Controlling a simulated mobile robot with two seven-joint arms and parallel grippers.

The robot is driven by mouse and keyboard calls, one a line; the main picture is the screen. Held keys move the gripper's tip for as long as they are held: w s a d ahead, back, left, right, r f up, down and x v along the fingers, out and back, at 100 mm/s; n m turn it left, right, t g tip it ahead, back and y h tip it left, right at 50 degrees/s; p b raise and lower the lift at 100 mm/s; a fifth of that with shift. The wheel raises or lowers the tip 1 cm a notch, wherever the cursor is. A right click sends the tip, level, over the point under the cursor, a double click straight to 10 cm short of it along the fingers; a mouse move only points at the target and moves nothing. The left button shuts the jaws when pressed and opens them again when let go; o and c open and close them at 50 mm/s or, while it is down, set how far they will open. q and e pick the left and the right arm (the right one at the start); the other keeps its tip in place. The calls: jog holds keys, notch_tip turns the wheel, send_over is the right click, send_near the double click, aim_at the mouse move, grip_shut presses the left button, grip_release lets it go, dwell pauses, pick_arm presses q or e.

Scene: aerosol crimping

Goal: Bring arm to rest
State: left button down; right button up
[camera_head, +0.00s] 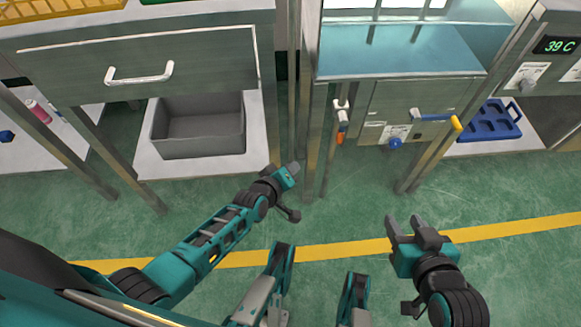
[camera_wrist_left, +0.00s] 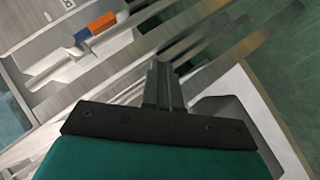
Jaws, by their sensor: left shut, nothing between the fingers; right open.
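My left gripper (camera_head: 292,170) is over the green floor, in front of the metal posts between the drawer cabinet and the machine. In the left wrist view its fingers (camera_wrist_left: 163,85) are shut together with nothing between them. My right gripper (camera_head: 408,232) is lower right over the floor near the yellow line, its fingers apart and empty. Both arms hang clear of the furniture as far as the head view shows.
A drawer cabinet (camera_head: 200,60) stands at the left with a grey bin (camera_head: 200,145) on its low shelf. The machine (camera_head: 400,100) has a yellow-tipped lever (camera_head: 435,118) and blue knob (camera_head: 395,143). A blue tray (camera_head: 488,125) lies right. Open floor (camera_head: 340,215) is in front.

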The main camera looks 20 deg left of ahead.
jog(key=shift+d, duration=0.1)
dwell(0.3)
pick_arm(q)
jog(key=s+a+r+m+g, duration=0.1)
jog(key=s+a+r+m, duration=0.2)
jog(key=s+r+m, duration=1)
jog(key=s+a+r+n+y+p, duration=0.1)
jog(key=s+a+r+n+p, duration=0.1)
jog(key=r+p, duration=1.1)
jog(key=s+a+p, duration=0.1)
jog(key=p, duration=0.3)
pick_arm(e)
jog(key=s+d+r+h, duration=0.1)
jog(key=d+r, duration=0.2)
jog(key=r, duration=0.9)
jog(key=shift+s+d, duration=0.2)
jog(key=shift+s, duration=0.05)
